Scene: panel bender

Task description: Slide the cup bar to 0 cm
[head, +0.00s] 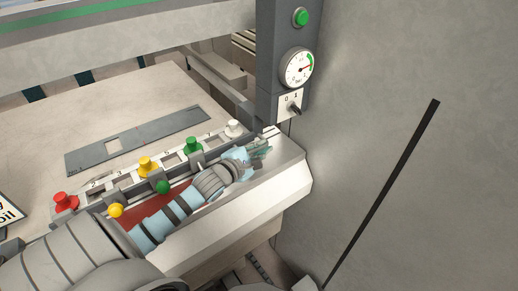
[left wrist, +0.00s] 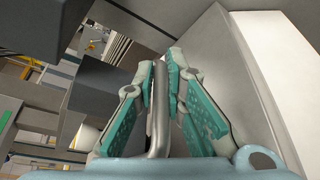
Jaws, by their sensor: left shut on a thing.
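The cup bar (head: 120,178) is a pale strip along the front edge of the machine bed. It carries red (head: 66,202), yellow (head: 148,166), green (head: 193,146) and white (head: 234,128) cups, and small dark numbers that I cannot read well. My left gripper (head: 264,147) is at the bar's right end, by the column. In the left wrist view, its teal-padded fingers (left wrist: 164,88) are shut on a grey metal handle (left wrist: 159,120). My forearm and gripper hide part of the bar's front and the handle's joint with it. My right gripper is not in view.
A grey column (head: 280,90) with a green button (head: 301,17), a dial gauge (head: 297,68) and a 0/1 switch (head: 291,103) stands just beyond the gripper. A sloped pale ledge (head: 245,215) runs below my arm. A flat grey sheet (head: 137,140) lies on the bed.

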